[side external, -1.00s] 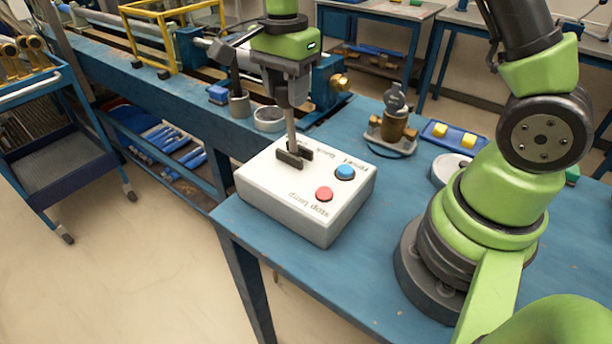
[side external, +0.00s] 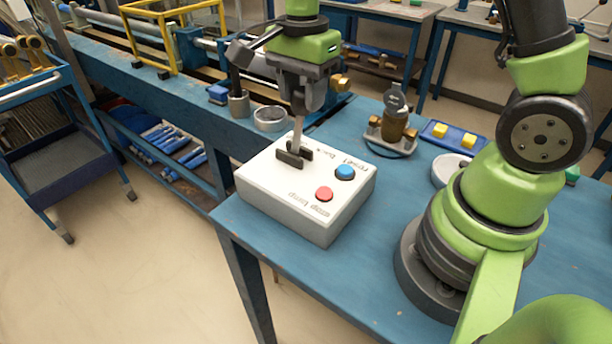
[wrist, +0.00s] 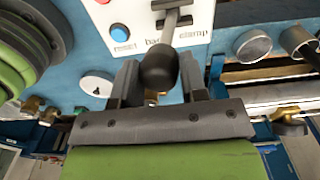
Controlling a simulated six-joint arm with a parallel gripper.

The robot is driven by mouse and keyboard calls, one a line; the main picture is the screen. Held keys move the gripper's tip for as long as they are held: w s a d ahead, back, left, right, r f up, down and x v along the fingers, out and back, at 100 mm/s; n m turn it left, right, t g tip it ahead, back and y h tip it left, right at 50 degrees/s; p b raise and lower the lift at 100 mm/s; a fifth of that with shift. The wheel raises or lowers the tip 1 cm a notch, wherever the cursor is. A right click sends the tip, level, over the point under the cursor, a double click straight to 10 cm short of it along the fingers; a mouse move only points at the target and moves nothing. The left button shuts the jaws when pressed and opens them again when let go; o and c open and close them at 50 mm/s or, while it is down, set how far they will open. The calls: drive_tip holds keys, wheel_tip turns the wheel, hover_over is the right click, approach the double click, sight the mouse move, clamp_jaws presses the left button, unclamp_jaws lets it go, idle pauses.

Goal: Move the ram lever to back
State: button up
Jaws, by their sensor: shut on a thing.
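The white control box (side external: 262,190) sits on the corner of the blue bench. The ram lever (side external: 298,126) rises from a dark slotted guide on its top. The lever leans to the right at its upper end, toward the "back" label side. My gripper (side external: 300,106) is above the box, closed around the lever's top. In the wrist view, the lever's black knob (wrist: 158,68) sits between the two fingers of my gripper (wrist: 158,86). In the side view the fingers and housing hide the knob.
A blue button (side external: 345,173) and a red button (side external: 324,193) are on the box near the lever. A grey ring (side external: 270,119) and a dark cup (side external: 238,104) stand behind it. A brass fitting (side external: 395,122) and a blue tray (side external: 437,131) with yellow blocks lie to the right.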

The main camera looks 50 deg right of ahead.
drive_tip(key=shift+o, duration=0.6)
drive_tip(key=shift+s+f, duration=0.25)
drive_tip(key=shift+s, duration=0.45)
drive_tip(key=shift+s+f, duration=0.25)
drive_tip(key=shift+s, duration=0.4)
drive_tip(key=shift+s+f, duration=0.25)
drive_tip(key=shift+s, duration=0.45)
drive_tip(key=o, duration=1.4)
drive_tip(key=shift+w, duration=0.1)
drive_tip(key=shift+w+r, duration=0.15)
drive_tip(key=shift+w, duration=0.05)
wheel_tip(320, 180, up, 6)
drive_tip(key=shift+f, duration=0.25)
